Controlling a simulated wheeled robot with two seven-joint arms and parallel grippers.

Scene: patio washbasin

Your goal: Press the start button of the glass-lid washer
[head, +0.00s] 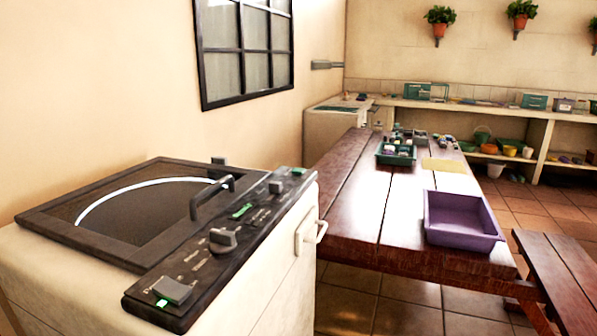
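The glass-lid washer (235,290) stands at the left, a white body with a dark top. Its dark-framed glass lid (140,212) is down, with a pale ring under the glass and a dark handle (210,192). A dark control panel (205,262) runs along its front edge. On it are a grey square button (173,290) with a bright green mark at the near end, a grey knob (223,239), a green strip (242,211) and a small green-marked control (298,171) at the far end. I cannot tell which is the start button. Neither gripper is in view.
A wooden table (345,215) right of the washer holds a purple basin (462,218) and a green tray (396,154) of small items. A bench (560,275) stands at right. Shelves (480,113) line the back wall. Tiled floor (385,305) shows clear in front.

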